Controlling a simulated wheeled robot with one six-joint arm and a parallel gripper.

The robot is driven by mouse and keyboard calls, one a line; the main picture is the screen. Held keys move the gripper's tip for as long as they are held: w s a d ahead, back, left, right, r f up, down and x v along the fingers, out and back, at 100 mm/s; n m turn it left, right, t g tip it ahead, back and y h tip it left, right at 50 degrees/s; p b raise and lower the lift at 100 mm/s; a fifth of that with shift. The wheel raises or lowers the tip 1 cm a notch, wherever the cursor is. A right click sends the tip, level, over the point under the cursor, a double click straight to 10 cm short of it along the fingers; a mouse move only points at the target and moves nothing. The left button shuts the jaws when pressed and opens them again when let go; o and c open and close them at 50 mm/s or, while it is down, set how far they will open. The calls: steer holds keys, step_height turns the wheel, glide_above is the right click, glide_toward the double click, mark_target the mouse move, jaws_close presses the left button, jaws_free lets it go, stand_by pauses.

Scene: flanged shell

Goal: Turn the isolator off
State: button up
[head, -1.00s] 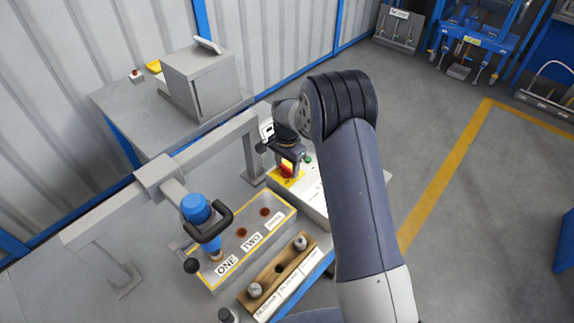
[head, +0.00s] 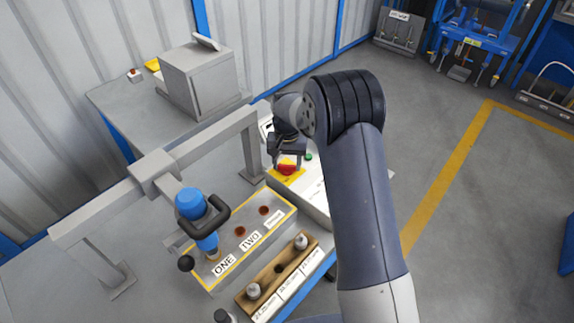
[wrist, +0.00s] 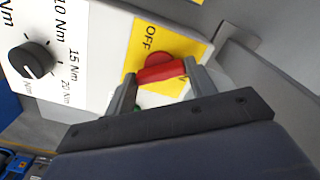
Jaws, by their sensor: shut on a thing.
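The isolator is a red rotary handle on a yellow plate, on the face of a white control box. In the wrist view the red handle (wrist: 160,72) lies between the fingertips of my gripper (wrist: 162,82), which is shut on it. The word OFF (wrist: 152,38) shows on the yellow plate; the lettering beside the handle is mostly hidden by a finger. In the head view my gripper (head: 287,160) is at the red handle (head: 287,169) on the yellow plate (head: 290,180).
A black torque knob (wrist: 33,60) with Nm markings is on the same box. A green button (head: 308,157) is right of the isolator. A grey frame (head: 190,150), a blue tool (head: 197,215) and a wooden block (head: 265,285) with bits stand left and in front.

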mark_target(287, 165)
steer(key=n+b, duration=0.1)
steer(key=n, duration=0.4)
steer(key=shift+n, duration=0.3)
steer(key=n, duration=0.4)
steer(key=shift+n+b, duration=0.4)
steer(key=o, duration=1)
step_height(287, 165, up, 11)
steer(key=shift+f+b, duration=0.1)
steer(key=shift+b, duration=0.25)
